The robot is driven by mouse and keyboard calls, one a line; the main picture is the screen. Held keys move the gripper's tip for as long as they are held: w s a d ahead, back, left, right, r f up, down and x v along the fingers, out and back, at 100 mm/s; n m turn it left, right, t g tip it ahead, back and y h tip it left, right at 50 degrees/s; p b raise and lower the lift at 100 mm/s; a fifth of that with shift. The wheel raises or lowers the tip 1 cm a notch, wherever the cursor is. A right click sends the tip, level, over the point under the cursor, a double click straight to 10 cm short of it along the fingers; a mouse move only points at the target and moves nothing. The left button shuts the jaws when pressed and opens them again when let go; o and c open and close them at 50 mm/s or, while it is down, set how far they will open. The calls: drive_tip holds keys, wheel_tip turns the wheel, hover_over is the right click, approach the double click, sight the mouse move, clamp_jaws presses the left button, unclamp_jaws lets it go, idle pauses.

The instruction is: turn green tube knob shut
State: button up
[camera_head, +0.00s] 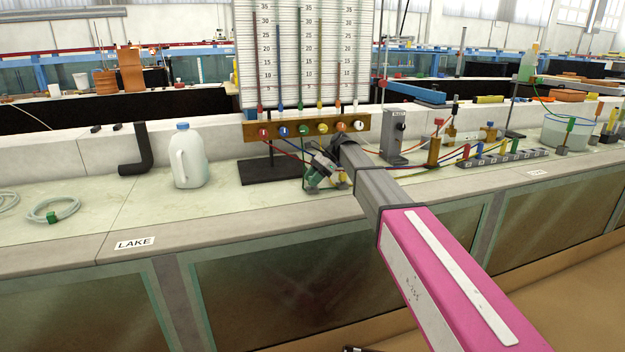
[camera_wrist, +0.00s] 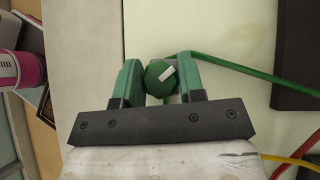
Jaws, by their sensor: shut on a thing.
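The green tube knob (camera_wrist: 158,82) is a round green piece with a white mark on it. It sits between the two green-faced fingers of my gripper (camera_wrist: 160,92), which is shut on it. The mark is tilted in the wrist view. A green tube (camera_wrist: 260,76) runs from beside the knob off to the right. In the head view my gripper (camera_head: 320,172) is low over the bench, in front of the wooden rail (camera_head: 335,138). The knob is hard to make out there among the fingers.
Red, blue and yellow tubes hang near my gripper. A black stand base (camera_head: 268,170) lies to its left. A white jug (camera_head: 187,157) stands further left, and a grey box (camera_head: 394,138) stands to the right. The bench front between jug and base is clear.

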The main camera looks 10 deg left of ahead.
drive_tip(key=shift+w+n+g+h, duration=0.1)
drive_tip(key=shift+n+g+h, duration=0.9)
drive_tip(key=shift+n, duration=0.9)
drive_tip(key=o, duration=0.9)
drive_tip(key=shift+r, duration=0.15)
